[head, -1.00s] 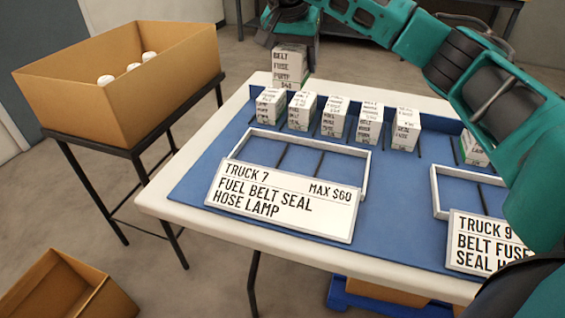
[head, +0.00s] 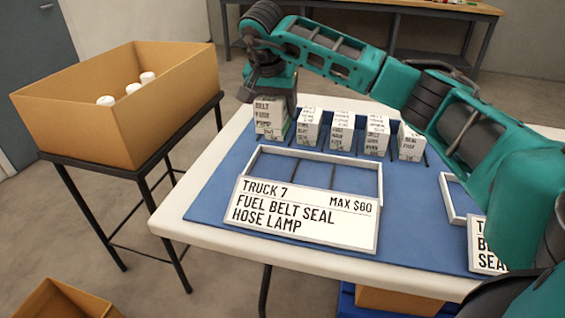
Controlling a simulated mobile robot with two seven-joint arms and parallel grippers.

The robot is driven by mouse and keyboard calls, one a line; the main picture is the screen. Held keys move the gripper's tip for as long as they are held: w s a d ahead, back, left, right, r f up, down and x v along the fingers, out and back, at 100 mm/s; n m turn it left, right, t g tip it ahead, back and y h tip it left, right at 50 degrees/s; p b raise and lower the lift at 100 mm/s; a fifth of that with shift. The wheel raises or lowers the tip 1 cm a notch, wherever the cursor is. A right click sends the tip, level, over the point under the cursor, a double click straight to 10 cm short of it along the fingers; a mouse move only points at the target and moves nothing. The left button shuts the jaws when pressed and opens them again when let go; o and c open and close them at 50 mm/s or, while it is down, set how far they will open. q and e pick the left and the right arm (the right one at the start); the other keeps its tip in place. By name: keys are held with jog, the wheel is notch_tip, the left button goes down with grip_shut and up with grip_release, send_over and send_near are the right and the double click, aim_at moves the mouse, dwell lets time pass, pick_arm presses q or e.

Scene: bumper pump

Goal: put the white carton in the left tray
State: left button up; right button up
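My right arm comes in from the right and reaches across the table's back. Its gripper (head: 270,92) points down at the back left corner, shut on a white carton (head: 268,114) with black lettering. The carton covers the left end of a row of similar cartons, so I cannot tell whether it touches the mat or another carton. The fingertips are hard to make out. The left tray (head: 250,163) is a low white frame, empty, in front of the row, with the TRUCK 7 sign (head: 305,215) at its front. My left gripper is not in view.
Several white cartons (head: 342,131) stand along the blue mat's (head: 205,205) back. A second tray (head: 449,197) with a partly hidden sign is at right, behind my arm. A cardboard box (head: 85,125) with white-topped items stands on a stand at left.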

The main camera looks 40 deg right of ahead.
aim_at(268, 117)
notch_tip(268, 117, down, 14)
jog(key=shift+r+b, duration=0.25)
jog(key=shift+b, duration=0.9)
jog(key=shift+f, duration=0.15)
jog(key=o, duration=1.3)
jog(key=shift+c, duration=0.2)
jog(key=shift+a+r, duration=0.15)
jog(key=shift+r, duration=0.25)
jog(key=p+v, duration=0.2)
jog(key=v, duration=0.9)
jog(key=shift+s+r, duration=0.15)
jog(key=shift+s, duration=0.05)
